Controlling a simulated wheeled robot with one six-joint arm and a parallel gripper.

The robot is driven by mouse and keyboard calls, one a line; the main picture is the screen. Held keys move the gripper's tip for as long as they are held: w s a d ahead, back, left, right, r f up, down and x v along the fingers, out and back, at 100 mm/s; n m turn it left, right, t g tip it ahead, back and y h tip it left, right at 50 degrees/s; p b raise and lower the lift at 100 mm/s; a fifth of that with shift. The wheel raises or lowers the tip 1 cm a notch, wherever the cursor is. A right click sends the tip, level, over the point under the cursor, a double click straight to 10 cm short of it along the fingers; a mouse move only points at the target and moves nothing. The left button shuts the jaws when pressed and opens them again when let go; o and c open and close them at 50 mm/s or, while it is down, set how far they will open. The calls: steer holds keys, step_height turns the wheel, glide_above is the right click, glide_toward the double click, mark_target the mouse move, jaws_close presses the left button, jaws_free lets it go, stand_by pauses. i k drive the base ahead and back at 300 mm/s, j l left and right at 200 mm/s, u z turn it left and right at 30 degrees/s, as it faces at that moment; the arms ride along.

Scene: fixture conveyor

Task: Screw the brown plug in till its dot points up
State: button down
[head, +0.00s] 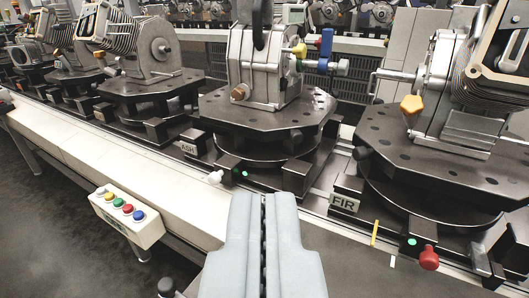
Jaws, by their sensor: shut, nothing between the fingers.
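The brown plug (240,92) sits low on the left front of the grey housing (268,65) on the middle fixture. It is small in the head view, and I cannot make out its dot or how deep it sits. My gripper (264,200) is at the bottom centre, shut and empty, apart from the plug and nearer to me, in front of the middle round pallet (262,125).
Blue (326,45) and yellow (299,51) handles stick out on the housing's right. A red knob (429,257) and a button box (126,215) are on the near edge.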

mark_target(237, 94)
steer(key=i+j+z, duration=0.15)
steer(key=j+z, duration=0.15)
steer(key=z, duration=0.2)
steer(key=j+z, duration=0.35)
steer(key=z, duration=0.15)
steer(key=j+z, duration=0.25)
steer(key=j, duration=0.95)
steer(key=j+z, duration=0.2)
steer(key=j, duration=1.75)
steer(key=k+j, duration=0.1)
steer(key=j, duration=0.55)
